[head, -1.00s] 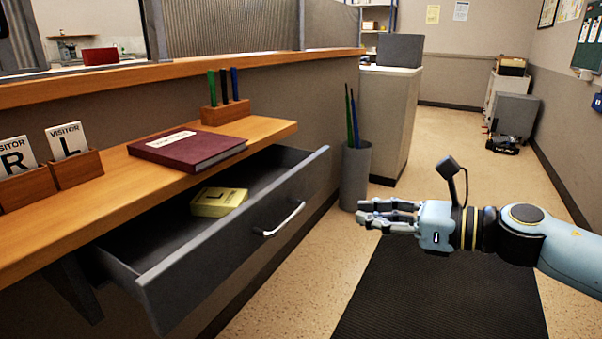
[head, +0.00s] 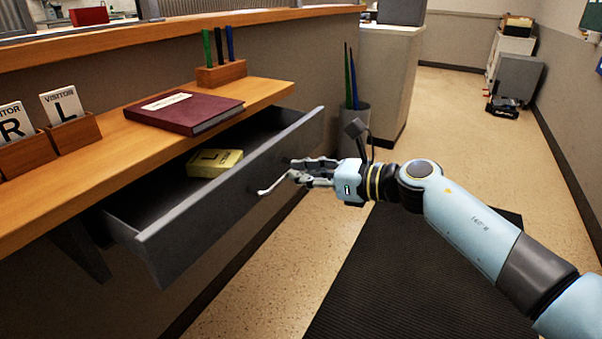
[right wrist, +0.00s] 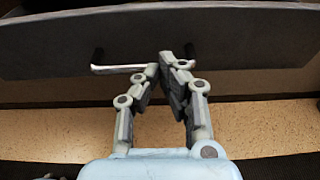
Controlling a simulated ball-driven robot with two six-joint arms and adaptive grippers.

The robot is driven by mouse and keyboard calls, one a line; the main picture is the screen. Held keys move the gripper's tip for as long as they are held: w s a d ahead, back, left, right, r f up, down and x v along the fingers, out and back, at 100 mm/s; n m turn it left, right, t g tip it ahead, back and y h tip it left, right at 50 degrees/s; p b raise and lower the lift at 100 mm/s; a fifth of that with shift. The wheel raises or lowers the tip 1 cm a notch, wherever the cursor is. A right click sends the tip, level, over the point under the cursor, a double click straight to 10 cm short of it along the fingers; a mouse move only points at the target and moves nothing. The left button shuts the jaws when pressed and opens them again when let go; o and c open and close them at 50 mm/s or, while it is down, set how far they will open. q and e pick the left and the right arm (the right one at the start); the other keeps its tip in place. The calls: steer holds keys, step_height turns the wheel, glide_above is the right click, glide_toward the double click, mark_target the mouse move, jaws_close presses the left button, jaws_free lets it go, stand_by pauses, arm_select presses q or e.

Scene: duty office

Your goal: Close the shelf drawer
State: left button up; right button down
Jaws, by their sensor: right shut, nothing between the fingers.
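The grey shelf drawer (head: 222,205) stands pulled out under the wooden shelf (head: 60,193). My left gripper is not in view.
A dark red book (head: 184,111) and a pen holder (head: 221,73) are on the shelf, with two visitor card holders (head: 74,134) at left. A grey bin (head: 353,120) with long rods stands beyond the drawer. A dark mat (head: 400,270) covers the floor.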

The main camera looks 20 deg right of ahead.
mark_target(232, 156)
steer(key=shift+w+a, duration=0.15)
steer(key=shift+w, duration=0.05)
steer(key=b+x, duration=0.1)
steer(key=x, duration=0.3)
steer(key=r+b+x, duration=0.1)
steer(key=x, duration=0.3)
steer(key=r+b+x, duration=0.1)
steer(key=x, duration=0.3)
steer(key=shift+w+a+r, duration=0.1)
steer(key=shift+w+a, duration=0.3)
steer(key=shift+w+a+r, duration=0.1)
steer(key=shift+r, duration=0.15)
steer(key=shift+r, duration=0.1)
